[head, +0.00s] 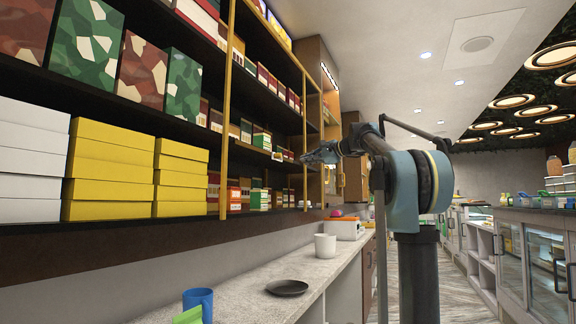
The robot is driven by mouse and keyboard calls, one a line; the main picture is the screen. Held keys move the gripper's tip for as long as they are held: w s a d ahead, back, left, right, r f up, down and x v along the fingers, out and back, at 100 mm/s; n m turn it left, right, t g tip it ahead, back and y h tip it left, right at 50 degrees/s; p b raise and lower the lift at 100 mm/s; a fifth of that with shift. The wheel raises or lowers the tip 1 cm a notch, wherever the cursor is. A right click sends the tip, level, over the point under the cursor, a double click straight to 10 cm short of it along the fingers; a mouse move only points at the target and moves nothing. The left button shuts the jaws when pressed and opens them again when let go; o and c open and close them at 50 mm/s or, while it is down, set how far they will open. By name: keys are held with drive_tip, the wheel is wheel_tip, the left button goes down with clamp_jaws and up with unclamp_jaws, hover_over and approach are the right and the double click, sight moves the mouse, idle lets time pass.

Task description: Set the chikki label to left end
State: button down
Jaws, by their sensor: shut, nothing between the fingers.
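My gripper (312,156) is at the far part of the wall shelves, level with a middle shelf edge. It is small in the picture, appears shut and holds nothing that I can see. A small pale tag (277,156) shows at the shelf edge just left of my gripper, apart from it in the picture. It may be the chikki label, but it is too small to read. I cannot tell how near my fingertips are to it in depth.
Dark shelves with yellow boxes (111,170), white boxes (30,160) and patterned boxes line the left. A brass post (226,100) rises at the shelf front. The counter below holds a blue mug (198,304), a black plate (287,288) and a white cup (325,245). Glass cabinets (545,260) stand right.

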drive_tip(key=x, duration=1)
drive_tip(key=shift+s+a+r, duration=0.2)
drive_tip(key=shift+s+r, duration=0.1)
drive_tip(key=shift+s, duration=0.25)
drive_tip(key=shift+s+a+r, duration=0.25)
drive_tip(key=shift+s+r, duration=0.05)
drive_tip(key=shift+s, duration=0.3)
drive_tip(key=shift+s+a+r, duration=0.2)
drive_tip(key=shift+s+r, duration=0.1)
drive_tip(key=shift+s, duration=0.25)
drive_tip(key=shift+s, duration=0.15)
